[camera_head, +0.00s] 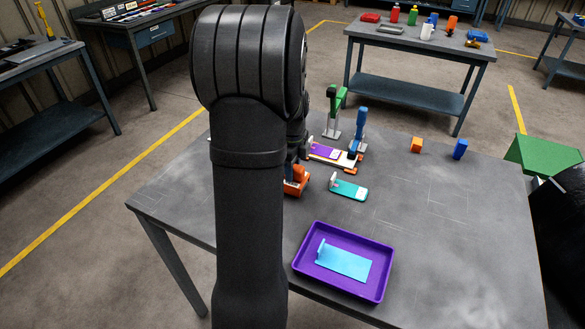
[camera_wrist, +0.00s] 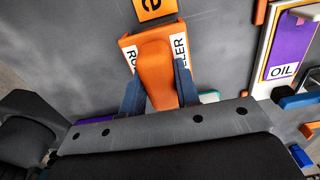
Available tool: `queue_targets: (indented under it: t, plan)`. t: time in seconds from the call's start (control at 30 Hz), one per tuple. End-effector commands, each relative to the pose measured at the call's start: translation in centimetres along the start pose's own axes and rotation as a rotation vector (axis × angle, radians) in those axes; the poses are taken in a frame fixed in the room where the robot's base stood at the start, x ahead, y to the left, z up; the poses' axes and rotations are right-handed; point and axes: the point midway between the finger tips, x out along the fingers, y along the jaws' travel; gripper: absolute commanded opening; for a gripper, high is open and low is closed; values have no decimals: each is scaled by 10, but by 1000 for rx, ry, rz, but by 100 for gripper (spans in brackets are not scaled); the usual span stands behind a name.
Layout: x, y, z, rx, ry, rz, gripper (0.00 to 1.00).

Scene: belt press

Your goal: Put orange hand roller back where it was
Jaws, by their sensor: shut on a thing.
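The orange hand roller (camera_wrist: 155,72) is between the two blue fingers of my gripper (camera_wrist: 160,88) in the wrist view, and the gripper is shut on it. A white label with black letters, reading RO and LER at its two ends, shows on either side of the roller; its middle is hidden. In the head view an orange part, likely the roller (camera_head: 296,185), shows low at the table beside my arm, which hides my gripper. I cannot tell whether the roller touches the surface below. An orange square with a black mark (camera_wrist: 154,8) lies just beyond it in the wrist view.
The press (camera_head: 333,155) with a purple plate and green and blue handles stands close behind. A teal plate (camera_head: 349,189) lies to the right. A purple tray (camera_head: 304,269) holds a light blue plate. An orange cube (camera_head: 416,145) and blue block (camera_head: 460,149) stand further right; the right front is clear.

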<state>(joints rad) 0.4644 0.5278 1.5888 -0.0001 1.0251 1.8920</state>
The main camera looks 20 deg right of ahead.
Motion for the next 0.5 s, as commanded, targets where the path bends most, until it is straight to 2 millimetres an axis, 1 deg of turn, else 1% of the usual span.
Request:
queue_targets:
  t: [0.1,0.33,0.4,0.5]
  plan:
    - [0,0,0,0,0,-1,11]
    - [7,0,0,0,0,1,11]
    - [9,0,0,0,0,1,4]
    - [13,0,0,0,1,1,4]
